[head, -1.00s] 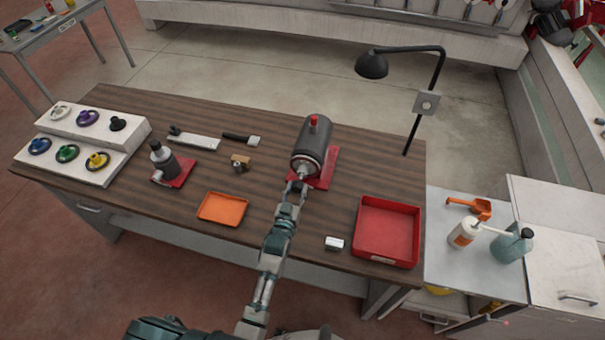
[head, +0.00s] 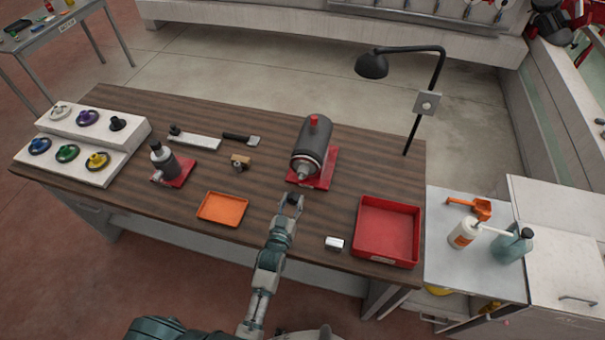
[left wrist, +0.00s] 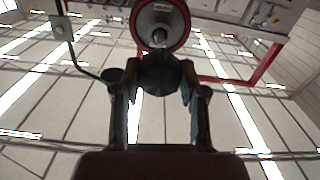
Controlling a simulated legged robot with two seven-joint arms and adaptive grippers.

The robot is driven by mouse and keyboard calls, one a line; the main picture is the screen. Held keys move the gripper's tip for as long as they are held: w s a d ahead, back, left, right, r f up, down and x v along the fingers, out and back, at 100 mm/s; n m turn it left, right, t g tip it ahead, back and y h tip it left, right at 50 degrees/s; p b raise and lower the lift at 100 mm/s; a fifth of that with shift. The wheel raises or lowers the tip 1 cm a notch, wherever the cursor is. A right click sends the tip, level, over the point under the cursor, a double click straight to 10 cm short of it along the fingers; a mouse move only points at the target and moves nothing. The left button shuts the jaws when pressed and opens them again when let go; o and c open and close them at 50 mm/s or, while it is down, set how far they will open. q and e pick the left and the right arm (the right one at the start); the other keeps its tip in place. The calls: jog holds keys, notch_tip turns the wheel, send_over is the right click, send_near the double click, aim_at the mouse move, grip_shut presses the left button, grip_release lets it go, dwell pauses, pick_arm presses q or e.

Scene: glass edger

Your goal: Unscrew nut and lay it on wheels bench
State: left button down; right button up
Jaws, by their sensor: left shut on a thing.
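My left gripper (head: 290,202) is shut on a dark nut (left wrist: 160,75). In the left wrist view, the nut sits between the two fingertips. They are held above the wooden bench (head: 250,165), just in front of the grey edger motor (head: 312,140). The motor lies on a red base with its pale spindle (head: 304,173) toward me. The spindle (left wrist: 159,37) shows beyond the nut in the left wrist view, with a gap in the head view. A white stepped stand (head: 130,140) with several coloured wheels is at the bench's left end. My right gripper is not in view.
An orange tray (head: 222,208) lies left of my gripper, and a red bin (head: 387,232) stands to the right. A small metal block (head: 334,243) lies by the bin. A black lamp (head: 372,65) rises behind. A small dark machine (head: 165,160) and tools stand left of the motor.

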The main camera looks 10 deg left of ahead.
pick_arm(q)
jog(key=s, duration=0.7)
jog(key=shift+w, duration=0.1)
dwell(0.4)
